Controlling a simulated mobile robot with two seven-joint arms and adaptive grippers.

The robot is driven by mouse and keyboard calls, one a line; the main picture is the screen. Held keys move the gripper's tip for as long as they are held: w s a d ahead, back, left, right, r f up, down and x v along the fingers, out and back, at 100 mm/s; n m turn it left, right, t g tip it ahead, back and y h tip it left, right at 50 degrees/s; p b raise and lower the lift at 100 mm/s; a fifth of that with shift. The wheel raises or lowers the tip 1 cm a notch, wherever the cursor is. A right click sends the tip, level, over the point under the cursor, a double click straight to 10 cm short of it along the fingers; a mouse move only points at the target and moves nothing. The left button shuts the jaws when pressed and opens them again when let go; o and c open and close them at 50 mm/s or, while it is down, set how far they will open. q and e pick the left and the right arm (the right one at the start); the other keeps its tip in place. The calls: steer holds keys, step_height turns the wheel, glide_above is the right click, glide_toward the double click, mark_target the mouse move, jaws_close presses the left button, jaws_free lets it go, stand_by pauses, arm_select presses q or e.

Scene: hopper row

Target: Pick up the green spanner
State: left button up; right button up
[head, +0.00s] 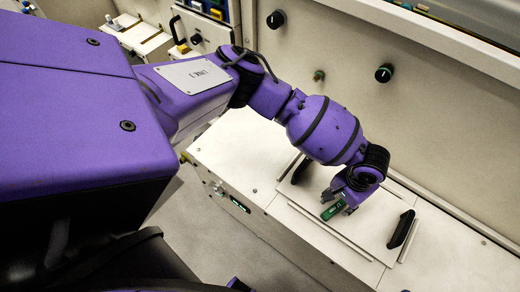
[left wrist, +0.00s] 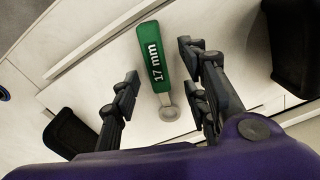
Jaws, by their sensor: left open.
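The green spanner (head: 332,210) lies on a white panel (head: 299,225) on top of the white bench. In the left wrist view the spanner (left wrist: 153,62) shows a green handle marked "17 mm" and a grey metal ring end pointing toward my wrist. My left gripper (head: 346,204) is over it. In the left wrist view the open fingers (left wrist: 160,90) stand on either side of the spanner, with gaps on both sides; it is not gripped. In the head view the gripper hides part of the spanner. My right gripper does not show.
A black handle (head: 401,229) stands at the panel's right end, and another (head: 301,169) at its left end. A wall with dark knobs (head: 384,73) rises behind the bench. Small coloured items (head: 217,8) are at the upper left. The bench's right end is clear.

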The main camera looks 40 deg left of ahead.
arm_select(q)
step_height(320, 180, down, 2)
steer(key=shift+d+f, duration=0.15)
steer(key=shift+f, duration=0.3)
steer(key=shift+c, duration=0.6)
jaws_close()
steer(key=shift+r, duration=0.15)
